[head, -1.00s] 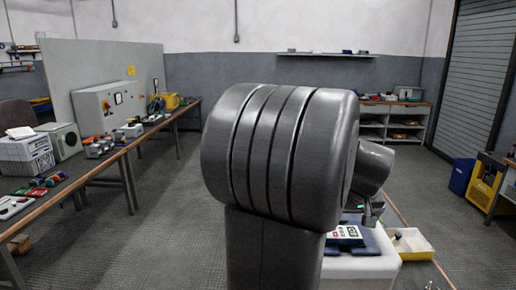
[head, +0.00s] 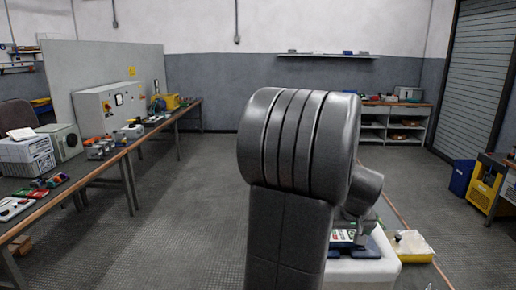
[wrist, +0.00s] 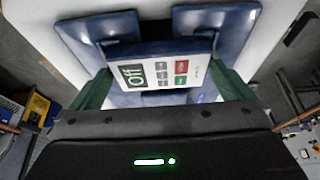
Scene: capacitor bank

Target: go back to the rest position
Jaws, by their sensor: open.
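My gripper (wrist: 163,84) is open, with its two dark green fingers apart on either side of a white panel unit (wrist: 172,75). The unit has a display reading "Off" and several grey, red and green buttons. It lies on a blue holder (wrist: 216,22) on a white surface. I cannot tell whether the fingers touch the unit. In the head view the unit (head: 342,236) shows partly, beside my arm. My arm hides most of the gripper there.
A white block (head: 365,270) carries the unit, with a yellow-edged tray (head: 411,246) to its right. The floor (head: 190,220) between bench and arm is clear.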

